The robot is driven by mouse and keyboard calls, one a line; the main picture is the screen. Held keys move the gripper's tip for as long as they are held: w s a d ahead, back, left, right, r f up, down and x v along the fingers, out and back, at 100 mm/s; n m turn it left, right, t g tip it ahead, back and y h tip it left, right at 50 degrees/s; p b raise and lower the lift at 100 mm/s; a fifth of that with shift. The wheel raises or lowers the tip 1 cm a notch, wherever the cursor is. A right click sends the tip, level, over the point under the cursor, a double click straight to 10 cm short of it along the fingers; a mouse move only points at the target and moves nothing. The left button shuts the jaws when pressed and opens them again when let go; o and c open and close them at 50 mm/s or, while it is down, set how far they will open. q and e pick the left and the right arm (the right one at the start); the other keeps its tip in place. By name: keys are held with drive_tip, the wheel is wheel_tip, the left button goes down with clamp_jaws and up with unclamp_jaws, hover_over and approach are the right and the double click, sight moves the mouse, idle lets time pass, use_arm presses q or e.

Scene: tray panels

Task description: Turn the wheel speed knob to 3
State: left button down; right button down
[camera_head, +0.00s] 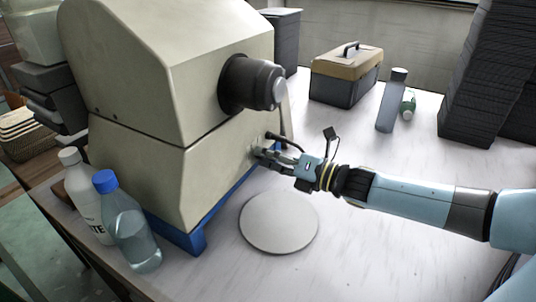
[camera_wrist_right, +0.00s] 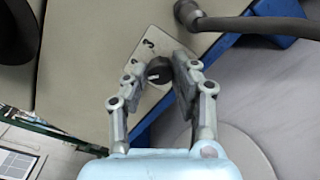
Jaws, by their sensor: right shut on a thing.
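The wheel speed knob (camera_wrist_right: 159,71) is a small dark round knob on a pale label plate (camera_wrist_right: 147,46) on the beige machine (camera_head: 158,72). A light mark shows on the knob, and a 3 is printed on the plate near it; I cannot read the setting surely. My right gripper (camera_wrist_right: 155,76) has its fingers on both sides of the knob, shut on it. In the head view my right gripper (camera_head: 266,155) reaches the machine's lower front face and hides the knob. My left gripper is not in view.
A dark lever or hose (camera_wrist_right: 245,23) sticks out close beside the knob. A thick black cylinder (camera_head: 252,84) juts out above. A round grey disc (camera_head: 278,222) lies below the gripper. Bottles (camera_head: 127,222) stand at the left. A toolbox (camera_head: 346,75) stands behind.

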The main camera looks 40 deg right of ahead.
drive_tip(key=shift+d+m+y+p, duration=0.15)
drive_tip(key=shift+m+p, duration=0.3)
drive_tip(key=shift+m, duration=3.25)
drive_tip(key=shift+a+m+y+p, duration=0.15)
drive_tip(key=shift+m+p, duration=0.3)
drive_tip(key=shift+m, duration=3.25)
drive_tip(key=shift+d+f, duration=0.1)
drive_tip(key=c, duration=1)
unclamp_jaws()
drive_tip(key=shift+c, duration=0.2)
drive_tip(key=v, duration=1.2)
